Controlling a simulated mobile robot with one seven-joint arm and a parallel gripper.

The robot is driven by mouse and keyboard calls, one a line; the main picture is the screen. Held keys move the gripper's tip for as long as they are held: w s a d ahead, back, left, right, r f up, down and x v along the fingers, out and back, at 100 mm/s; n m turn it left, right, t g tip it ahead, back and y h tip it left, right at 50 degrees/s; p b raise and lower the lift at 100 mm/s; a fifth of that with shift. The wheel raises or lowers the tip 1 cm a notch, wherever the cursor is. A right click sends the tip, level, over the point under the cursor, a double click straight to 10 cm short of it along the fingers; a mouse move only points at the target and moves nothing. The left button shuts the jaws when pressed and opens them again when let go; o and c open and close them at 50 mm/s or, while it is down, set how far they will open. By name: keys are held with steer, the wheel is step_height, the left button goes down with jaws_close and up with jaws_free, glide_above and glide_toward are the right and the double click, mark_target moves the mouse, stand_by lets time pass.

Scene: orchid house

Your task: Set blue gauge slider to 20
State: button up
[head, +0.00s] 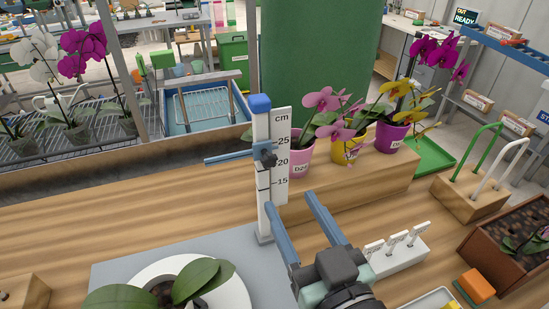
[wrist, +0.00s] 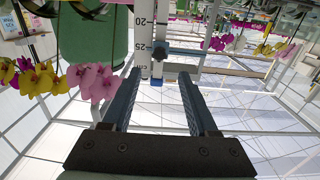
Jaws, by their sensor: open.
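The white height gauge (head: 281,170) stands upright on the bench, with a blue cap and a cm scale marked 15, 20 and 25. Its blue slider (head: 265,153) has a dark knob and an arm reaching left. In the head view it sits between 20 and 25; in the upside-down wrist view the slider (wrist: 158,55) appears near 25, so the exact reading is unclear. My gripper (head: 291,199) is open and empty in front of the gauge, its fingers pointing towards the post. The wrist view shows the gripper (wrist: 159,78) with the post between its fingertips in the picture, contact not visible.
Potted orchids stand behind and right of the gauge, the pink pot (head: 301,155) closest. A white label block (head: 402,249) lies right of my gripper. A leafy plant in a white dish (head: 235,291) is in front on a grey mat (head: 110,272). Bench left of the gauge is clear.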

mark_target(271, 163)
steer(key=p+x, duration=0.2)
steer(key=x, duration=0.7)
jaws_close()
steer(key=shift+f, duration=0.1)
stand_by(1.1)
